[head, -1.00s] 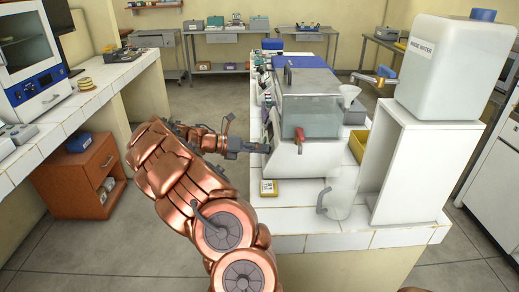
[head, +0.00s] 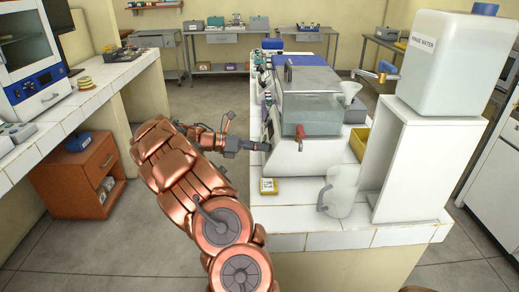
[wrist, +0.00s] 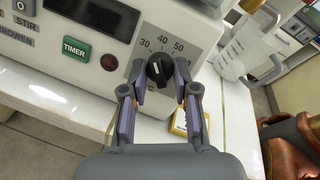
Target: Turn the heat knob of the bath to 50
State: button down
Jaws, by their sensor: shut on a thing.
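The bath (head: 312,110) is a white unit with a clear tank and a red-handled tap, standing on the tiled bench. Its front panel (wrist: 203,27) carries a dial marked 30, 40, 50 and 60 around a black heat knob (wrist: 159,70). The knob has a short white mark on its upper face; I cannot tell exactly which number it lines up with. My gripper (wrist: 160,76) has one finger on each side of the knob and is shut on it. In the head view my gripper (head: 264,147) meets the bath's left-facing panel, and the knob is hidden there.
A green TIMER button (wrist: 76,48), a red indicator and a dark display sit left of the dial. A yellow-labelled box (head: 268,186) and a clear jug (head: 340,190) stand on the bench near the bath. A rinse water tank (head: 440,60) stands at right.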

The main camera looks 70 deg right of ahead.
jog(key=m+b, duration=0.1)
jog(key=m, duration=0.2)
jog(key=m+g+y+b, duration=0.1)
jog(key=m, duration=0.3)
jog(key=shift+w+d+f+g+y, duration=0.1)
jog(key=shift+f+g+y, duration=0.1)
jog(key=shift+g+y, duration=0.1)
jog(key=m, duration=0.3)
jog(key=m+y+b, duration=0.1)
jog(key=m, duration=0.2)
jog(key=shift+d+r+y, duration=0.1)
jog(key=shift+y, duration=0.2)
jog(key=shift+m, duration=0.4)
jog(key=c, duration=0.9)
grip_release()
jog(key=shift+r, duration=0.1)
jog(key=shift+w+r, duration=0.1)
jog(key=shift+r, duration=4.75)
